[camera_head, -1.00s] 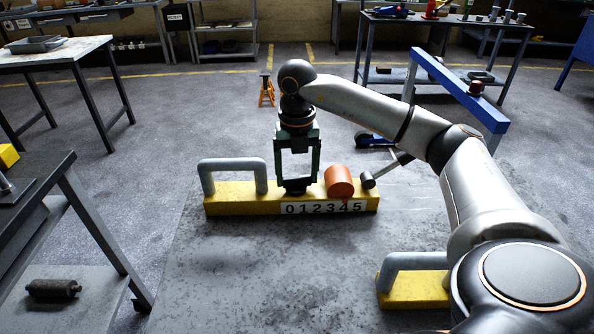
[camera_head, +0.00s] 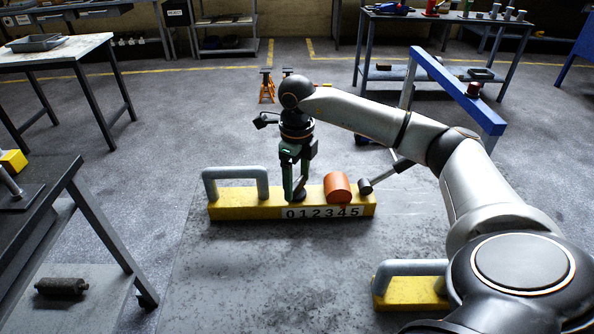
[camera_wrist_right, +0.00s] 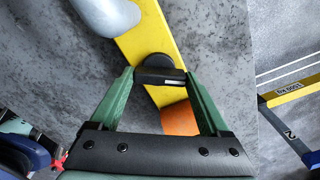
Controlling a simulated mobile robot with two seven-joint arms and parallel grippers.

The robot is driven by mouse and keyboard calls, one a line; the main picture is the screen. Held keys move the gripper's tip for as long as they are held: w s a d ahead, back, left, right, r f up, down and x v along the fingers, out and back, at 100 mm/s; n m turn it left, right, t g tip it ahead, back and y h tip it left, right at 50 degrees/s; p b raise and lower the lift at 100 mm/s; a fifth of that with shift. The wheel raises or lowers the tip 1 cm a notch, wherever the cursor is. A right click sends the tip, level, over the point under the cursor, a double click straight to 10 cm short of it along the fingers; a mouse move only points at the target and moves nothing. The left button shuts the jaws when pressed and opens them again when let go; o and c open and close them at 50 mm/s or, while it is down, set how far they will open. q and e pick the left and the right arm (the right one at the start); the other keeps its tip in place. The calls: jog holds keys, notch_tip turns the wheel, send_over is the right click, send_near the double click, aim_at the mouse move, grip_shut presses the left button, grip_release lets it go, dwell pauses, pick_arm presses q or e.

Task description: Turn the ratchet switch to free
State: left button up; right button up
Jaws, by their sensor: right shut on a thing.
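The ratchet switch is a round black knob (camera_wrist_right: 157,63) with a flat grip bar and a small pale mark, on top of a yellow beam (camera_head: 236,209). My right gripper (camera_wrist_right: 159,74) points down at it, with one green finger on each side of the grip bar, shut on it. In the head view my right gripper (camera_head: 293,194) stands over the beam, its fingers partly hiding the knob. A white scale (camera_head: 322,212) marked 0 to 5 is on the beam's front. My left gripper is not in view.
A grey handle (camera_head: 235,174) rises from the beam left of the gripper. An orange cylinder (camera_head: 337,188) sits close on the right, beside a grey-headed lever (camera_head: 366,186). A second yellow block with a handle (camera_head: 412,290) is nearer. A dark table (camera_head: 50,230) stands at left.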

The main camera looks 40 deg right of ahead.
aim_at(296, 184)
jog(key=n+p, duration=0.1)
jog(key=n, duration=0.5)
jog(key=shift+w, duration=0.1)
jog(key=shift+n, duration=0.3)
dwell(0.3)
jog(key=o, duration=1.2)
jog(key=shift+r, duration=0.1)
notch_tip(296, 184, up, 12)
jog(key=shift+r+p, duration=0.2)
jog(key=shift+p, duration=0.2)
jog(key=shift+a+f, duration=0.1)
